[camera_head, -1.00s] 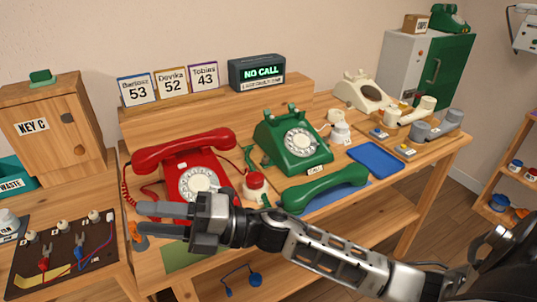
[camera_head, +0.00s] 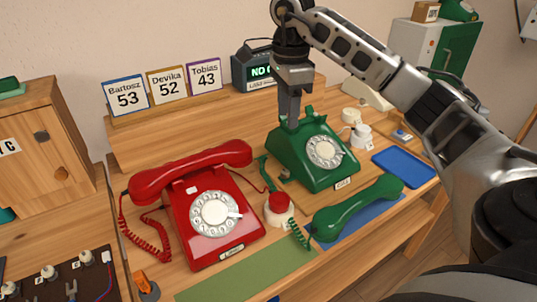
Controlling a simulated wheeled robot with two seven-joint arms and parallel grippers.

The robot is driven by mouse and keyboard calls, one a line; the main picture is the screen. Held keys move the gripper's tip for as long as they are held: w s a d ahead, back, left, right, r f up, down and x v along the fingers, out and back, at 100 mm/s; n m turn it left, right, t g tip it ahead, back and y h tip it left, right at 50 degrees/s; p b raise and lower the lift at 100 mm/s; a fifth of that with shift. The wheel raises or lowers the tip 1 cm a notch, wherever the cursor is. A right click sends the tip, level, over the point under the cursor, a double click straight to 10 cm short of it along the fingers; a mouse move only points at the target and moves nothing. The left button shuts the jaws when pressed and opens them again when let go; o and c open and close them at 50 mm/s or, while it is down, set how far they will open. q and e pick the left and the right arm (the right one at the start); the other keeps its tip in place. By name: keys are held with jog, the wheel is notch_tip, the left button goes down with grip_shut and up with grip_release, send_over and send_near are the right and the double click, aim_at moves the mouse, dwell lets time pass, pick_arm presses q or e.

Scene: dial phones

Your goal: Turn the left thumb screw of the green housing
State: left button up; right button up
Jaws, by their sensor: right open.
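The green housing (camera_head: 318,158) is a dial phone body with a white dial (camera_head: 324,151), standing on the wooden desk. Its green handset (camera_head: 357,207) lies off it, in front on a blue mat. My right gripper (camera_head: 289,124) points down over the upper left part of the green housing. It is open, its fingers seen nearly edge-on, and I see nothing held. My left gripper is not in view.
A red phone (camera_head: 210,208) with its handset on stands left of the green one. A red-topped white button (camera_head: 279,210) sits between them. The display box (camera_head: 252,68) is close behind my right gripper. A blue tray (camera_head: 403,167) lies to the right.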

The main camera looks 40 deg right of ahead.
jog(key=b, duration=0.2)
send_over(286, 171)
notch_tip(286, 171, down, 5)
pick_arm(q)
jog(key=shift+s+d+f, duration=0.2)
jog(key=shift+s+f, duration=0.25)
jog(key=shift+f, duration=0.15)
pick_arm(e)
notch_tip(286, 171, down, 11)
jog(key=shift+a+r, duration=0.1)
grip_shut()
